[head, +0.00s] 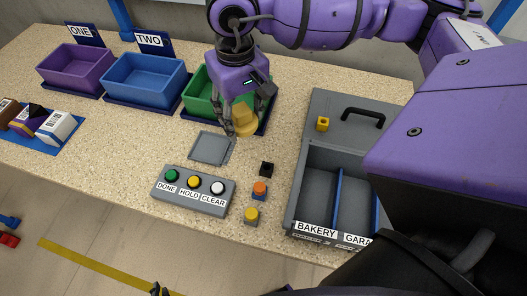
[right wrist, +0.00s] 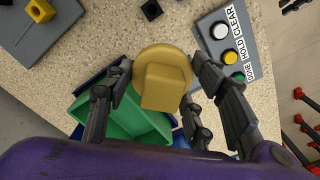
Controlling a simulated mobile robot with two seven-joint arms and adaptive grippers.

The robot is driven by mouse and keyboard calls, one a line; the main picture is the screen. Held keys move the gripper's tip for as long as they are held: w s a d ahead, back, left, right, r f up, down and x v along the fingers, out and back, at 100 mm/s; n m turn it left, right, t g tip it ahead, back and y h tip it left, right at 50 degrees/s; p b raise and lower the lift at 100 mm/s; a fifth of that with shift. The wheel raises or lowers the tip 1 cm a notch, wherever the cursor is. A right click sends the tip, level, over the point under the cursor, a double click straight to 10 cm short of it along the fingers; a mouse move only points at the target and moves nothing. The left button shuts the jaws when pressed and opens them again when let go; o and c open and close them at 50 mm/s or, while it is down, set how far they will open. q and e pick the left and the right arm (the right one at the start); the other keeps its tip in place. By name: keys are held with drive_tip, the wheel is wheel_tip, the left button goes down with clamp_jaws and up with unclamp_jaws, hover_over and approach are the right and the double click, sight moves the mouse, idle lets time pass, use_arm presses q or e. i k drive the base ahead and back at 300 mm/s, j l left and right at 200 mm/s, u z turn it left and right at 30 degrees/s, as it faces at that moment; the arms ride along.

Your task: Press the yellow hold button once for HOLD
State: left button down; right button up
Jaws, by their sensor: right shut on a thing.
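The grey button box (head: 193,191) lies on the counter with a green DONE button (head: 172,175), a yellow HOLD button (head: 194,182) and a white CLEAR button (head: 217,188). In the right wrist view the HOLD button (right wrist: 231,57) is to the right of the fingers. My right gripper (head: 243,118) is shut on a tan-yellow piece (head: 245,122) with a round base and raised block (right wrist: 162,78). It is behind the box, above the counter and in front of the green bin, apart from the buttons. A small dark tip at the head view's bottom edge may be my left gripper (head: 160,290).
A grey square plate (head: 210,148) lies between gripper and box. Small black (head: 266,169), orange-topped (head: 259,190) and yellow-topped (head: 251,215) blocks stand right of the box, beside a divided grey case (head: 318,182). Purple (head: 76,67), blue (head: 145,80) and green (head: 199,92) bins stand behind.

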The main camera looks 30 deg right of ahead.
sight(193, 181)
drive_tip(key=k+l+z, duration=0.25)
drive_tip(key=k, duration=0.3)
drive_tip(key=k+l+z, duration=0.25)
drive_tip(key=k, duration=0.35)
drive_tip(key=k+l+z, duration=0.25)
drive_tip(key=k, duration=0.25)
drive_tip(key=l, duration=0.1)
